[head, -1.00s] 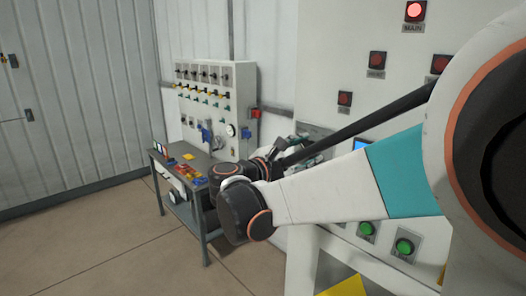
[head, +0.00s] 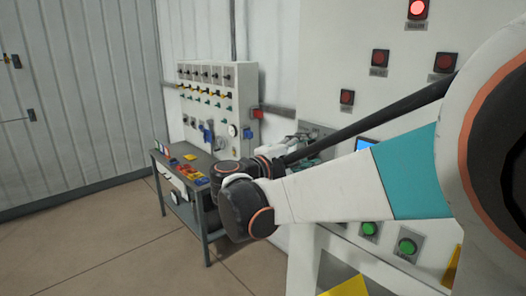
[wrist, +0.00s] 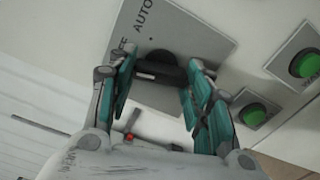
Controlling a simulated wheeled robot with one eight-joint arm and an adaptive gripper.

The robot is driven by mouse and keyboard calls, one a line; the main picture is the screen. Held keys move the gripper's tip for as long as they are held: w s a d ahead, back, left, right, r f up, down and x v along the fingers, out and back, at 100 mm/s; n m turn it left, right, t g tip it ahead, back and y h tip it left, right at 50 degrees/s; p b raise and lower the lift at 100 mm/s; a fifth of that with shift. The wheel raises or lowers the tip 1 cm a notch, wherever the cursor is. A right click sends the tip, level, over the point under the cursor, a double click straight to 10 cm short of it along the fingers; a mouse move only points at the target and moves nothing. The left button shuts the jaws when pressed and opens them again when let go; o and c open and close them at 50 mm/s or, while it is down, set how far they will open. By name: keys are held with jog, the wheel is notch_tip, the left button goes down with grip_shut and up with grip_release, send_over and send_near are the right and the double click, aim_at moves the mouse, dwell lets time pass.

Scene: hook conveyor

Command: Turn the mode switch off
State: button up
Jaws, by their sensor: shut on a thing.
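The mode switch (wrist: 160,62) is a dark knob on a grey plate (wrist: 182,32) in the wrist view. The plate carries the word AUTO and a second, partly covered label beside my left finger. A pale mark shows on the knob's lower left side. My gripper (wrist: 162,78) has its teal fingers on either side of the knob and is shut on it. In the head view my arm crosses in front of the panel and largely hides the gripper and the switch.
Green buttons (wrist: 252,115) sit right of the switch plate in the wrist view. The white cabinet (head: 335,45) also carries red buttons (head: 347,97) and green ones (head: 407,246). A workbench (head: 190,215) and a switchboard (head: 245,85) stand to the left. Floor at the left is clear.

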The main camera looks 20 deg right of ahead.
jog(key=shift+m, duration=1.2)
jog(key=shift+f, duration=0.1)
jog(key=o, duration=1)
jog(key=shift+o, duration=0.2)
